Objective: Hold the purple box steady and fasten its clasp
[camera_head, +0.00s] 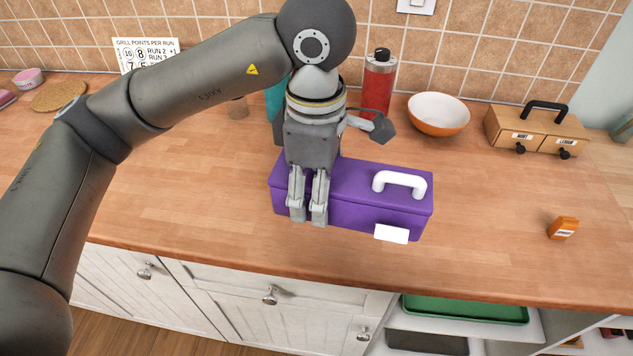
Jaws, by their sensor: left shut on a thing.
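The purple box (358,205) sits on the wooden counter near its front edge, with its lid down. A white handle (400,182) stands on the right part of the lid. A white clasp plate (391,233) juts out at the lower front, right of the middle. My left gripper (308,221) reaches down over the left part of the box, and its fingers are close together at the front edge, shut on the box. The gripper hides part of the lid and front, and the exact contact is hidden. My right gripper is not in view.
Behind the box stand a red bottle (379,85), a white and orange bowl (438,114) and a wooden drawer box (537,130). A small orange container (563,228) stands to the right. The counter (490,215) is clear between it and the purple box.

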